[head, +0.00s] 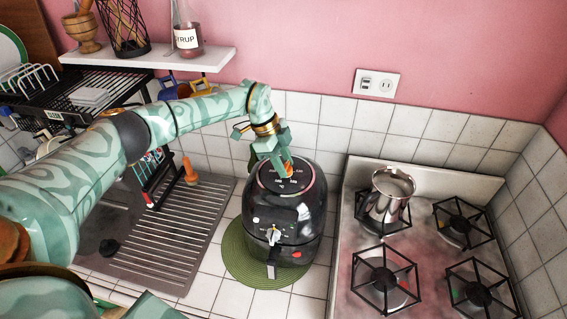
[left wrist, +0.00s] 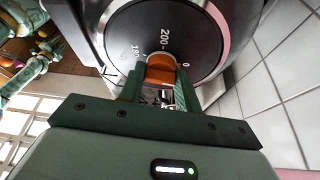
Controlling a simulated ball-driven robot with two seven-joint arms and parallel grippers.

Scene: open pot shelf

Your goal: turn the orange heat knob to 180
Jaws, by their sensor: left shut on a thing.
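The black air fryer (head: 262,217) stands on a round green mat (head: 234,262). Its round top carries a printed number scale. The orange heat knob (head: 288,166) is on this top, mostly hidden by my gripper in the head view. My left gripper (head: 275,160) reaches down from above and is shut on the orange knob. In the left wrist view the knob (left wrist: 161,73) sits between the two green fingers. The marks 200, 180 and a 0 show around it, with 200 just above the knob and 180 to the left. I cannot tell where the knob points. My right gripper is out of view.
A stove (head: 345,270) with several burners and a steel pot (head: 389,196) stands to the right. A grey drainboard (head: 165,250) lies to the left. A white shelf (head: 150,58) with a syrup bottle (head: 188,38) hangs behind my arm. The tiled wall is close behind the fryer.

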